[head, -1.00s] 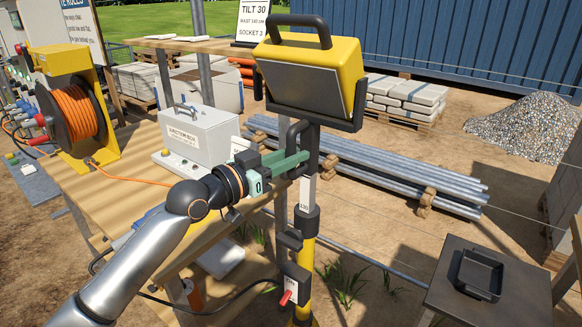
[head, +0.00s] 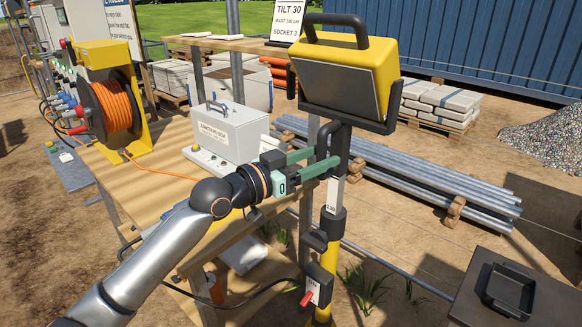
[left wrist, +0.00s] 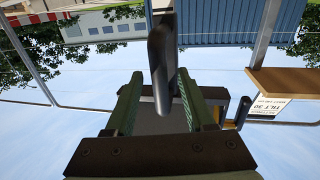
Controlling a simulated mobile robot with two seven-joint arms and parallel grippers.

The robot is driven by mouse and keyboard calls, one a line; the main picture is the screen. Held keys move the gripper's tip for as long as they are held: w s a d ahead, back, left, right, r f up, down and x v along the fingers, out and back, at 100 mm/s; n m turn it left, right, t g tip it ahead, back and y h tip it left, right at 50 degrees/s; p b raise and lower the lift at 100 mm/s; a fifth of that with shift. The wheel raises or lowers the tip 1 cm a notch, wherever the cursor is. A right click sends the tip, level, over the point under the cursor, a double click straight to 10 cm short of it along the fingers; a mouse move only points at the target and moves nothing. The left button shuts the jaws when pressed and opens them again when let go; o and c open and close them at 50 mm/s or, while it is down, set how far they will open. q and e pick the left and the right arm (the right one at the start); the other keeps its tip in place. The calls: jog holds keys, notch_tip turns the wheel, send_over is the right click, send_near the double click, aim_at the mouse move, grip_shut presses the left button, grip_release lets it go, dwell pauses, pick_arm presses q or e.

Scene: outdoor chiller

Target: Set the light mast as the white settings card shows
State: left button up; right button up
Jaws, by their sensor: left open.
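The light mast has a yellow lamp head (head: 349,62) in a black bracket, a grey inner tube (head: 335,190) and a yellow lower tube (head: 331,257). A red lever (head: 306,299) shows low on it. My left gripper (head: 322,161) is open at a black loop handle (head: 323,140) below the lamp. In the left wrist view, the black handle (left wrist: 160,60) lies between the open green fingers (left wrist: 157,98). Whether they touch is unclear. The white settings card (head: 290,20) reads TILT 30 and SOCKET 3; its mast line is blurred. My right gripper is out of view.
A wooden bench (head: 160,180) carries an orange cable reel (head: 115,105) and a grey junction box (head: 232,132). Pipes (head: 420,175) lie behind the mast. A dark case (head: 515,290) stands at front right. Sockets line the left side.

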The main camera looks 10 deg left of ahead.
pick_arm(q)
jog(key=b+v, duration=0.2)
jog(key=v, duration=0.9)
jog(key=shift+a, duration=0.15)
jog(key=shift+s, duration=0.1)
jog(key=s+a+f+n+y+p, duration=0.1)
jog(key=s+f+n+y, duration=0.15)
jog(key=f, duration=0.95)
jog(key=s+a+f+n+y+p, duration=0.1)
jog(key=a+f+n+y, duration=0.15)
jog(key=f, duration=0.95)
jog(key=s+a+f+n+g+y, duration=0.1)
jog(key=s+a+f+y, duration=0.1)
jog(key=s+f, duration=0.8)
jog(key=s+a+f+n+g+y+p, duration=0.1)
jog(key=s+a+f+y, duration=0.1)
jog(key=s+f, duration=0.8)
jog(key=shift+s+g+y, duration=0.35)
jog(key=shift+g+y, duration=0.05)
jog(key=shift+y, duration=0.5)
